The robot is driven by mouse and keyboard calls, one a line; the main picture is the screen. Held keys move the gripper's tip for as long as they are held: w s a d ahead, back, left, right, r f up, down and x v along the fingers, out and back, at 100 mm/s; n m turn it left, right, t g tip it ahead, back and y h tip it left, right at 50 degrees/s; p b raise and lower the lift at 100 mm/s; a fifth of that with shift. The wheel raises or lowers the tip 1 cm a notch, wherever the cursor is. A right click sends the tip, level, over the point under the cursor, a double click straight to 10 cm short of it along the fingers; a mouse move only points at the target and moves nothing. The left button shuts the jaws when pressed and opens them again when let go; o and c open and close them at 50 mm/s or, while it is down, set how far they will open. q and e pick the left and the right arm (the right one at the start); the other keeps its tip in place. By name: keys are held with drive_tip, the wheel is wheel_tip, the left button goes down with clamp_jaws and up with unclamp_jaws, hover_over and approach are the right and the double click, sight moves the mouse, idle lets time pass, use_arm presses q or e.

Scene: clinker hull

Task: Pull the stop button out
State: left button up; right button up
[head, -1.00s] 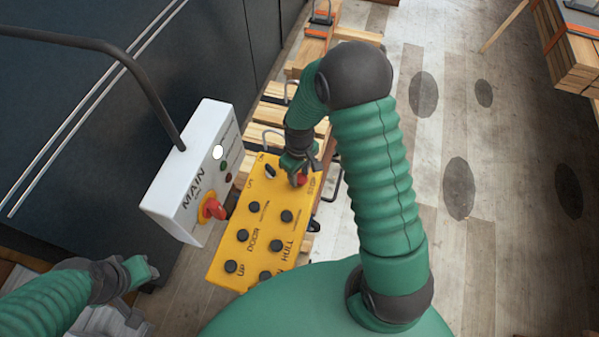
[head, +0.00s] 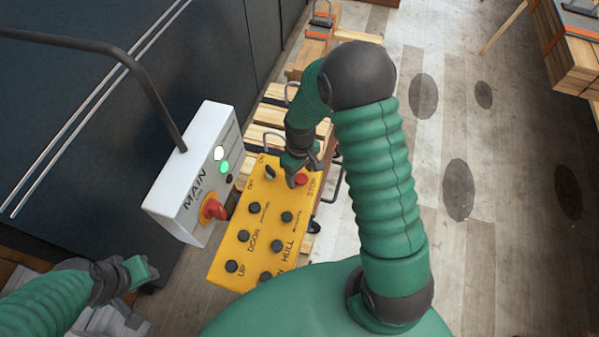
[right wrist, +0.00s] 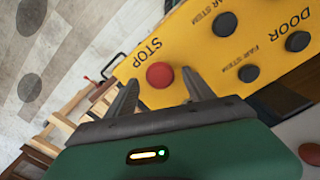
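The red stop button (head: 301,180) sits at the top right corner of the yellow control panel (head: 228,262), beside the word STOP. In the right wrist view the button (right wrist: 159,75) shows round and whole, with the yellow panel (right wrist: 190,50) around it. My right gripper (head: 294,172) is at the button. In the right wrist view its two fingers (right wrist: 161,78) stand apart, one on each side of the button, with a gap to it and nothing between them. My left gripper (head: 142,270) is low at the left, away from the panel; its finger opening is unclear.
A white MAIN box (head: 176,208) with a red rotary switch (head: 213,209) stands left of the panel. Its green lamp (head: 224,167) is lit. Several black buttons dot the panel. Wooden slats (head: 270,115) lie behind it.

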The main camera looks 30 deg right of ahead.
sight(300, 177)
drive_tip(key=shift+w, duration=0.1)
drive_tip(key=shift+w+r, duration=0.1)
drive_tip(key=shift+r, duration=0.3)
wheel_tip(300, 177, up, 16)
drive_tip(key=b, duration=0.3)
